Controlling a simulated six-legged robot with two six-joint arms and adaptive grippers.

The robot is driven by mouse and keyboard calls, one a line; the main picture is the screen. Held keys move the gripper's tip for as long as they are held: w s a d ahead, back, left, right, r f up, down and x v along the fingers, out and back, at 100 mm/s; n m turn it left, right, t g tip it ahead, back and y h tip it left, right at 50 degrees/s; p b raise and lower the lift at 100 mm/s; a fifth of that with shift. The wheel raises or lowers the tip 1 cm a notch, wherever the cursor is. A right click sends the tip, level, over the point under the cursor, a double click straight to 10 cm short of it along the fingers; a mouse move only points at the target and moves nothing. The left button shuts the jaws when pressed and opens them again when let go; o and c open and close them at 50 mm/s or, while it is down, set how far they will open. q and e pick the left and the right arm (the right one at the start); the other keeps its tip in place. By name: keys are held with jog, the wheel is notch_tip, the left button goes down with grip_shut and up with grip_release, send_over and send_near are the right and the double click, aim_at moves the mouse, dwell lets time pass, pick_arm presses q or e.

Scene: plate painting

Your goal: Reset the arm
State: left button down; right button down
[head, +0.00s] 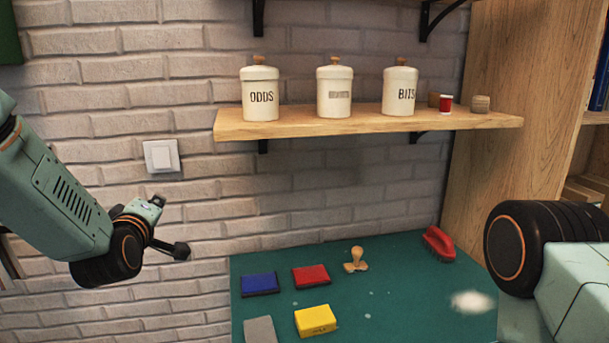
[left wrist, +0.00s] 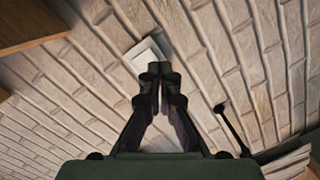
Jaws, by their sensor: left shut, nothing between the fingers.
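My left arm comes in from the left in the head view, raised in front of the white brick wall. Its gripper (head: 170,225) is seen from the side, below the white light switch (head: 161,156) and apart from the table. In the left wrist view the gripper's fingers (left wrist: 160,72) are together with nothing between them, and the light switch (left wrist: 145,52) shows just beyond their tips. Part of my right arm shows at the right edge of the head view; its gripper is out of view.
A wooden shelf (head: 300,130) holds white jars.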

pick_arm(q)
jog(key=s+d+f+m+g+h+b, duration=0.1)
jog(key=s+d+f+m+g, duration=0.15)
jog(key=s+f, duration=0.55)
jog(key=s+d+f+m+g+h+b, duration=0.1)
jog(key=s+d+f+m+g, duration=0.2)
jog(key=f, duration=0.8)
jog(key=s+d+f+m+g+b, duration=0.1)
jog(key=s+f+m+g, duration=0.25)
jog(key=s+f, duration=0.5)
jog(key=s+d+f+m+g+b, duration=0.1)
jog(key=s+f+m+g+b, duration=0.1)
jog(key=s+f, duration=0.7)
jog(key=s+d+f+m+g+b, duration=0.1)
jog(key=s+f+g, duration=0.4)
jog(key=s, duration=1.2)
notch_tip(320, 180, down, 5)
jog(key=shift+s+r+m+h+b, duration=0.2)
jog(key=shift+s+m+h+b, duration=0.15)
jog(key=shift+m+b, duration=0.4)
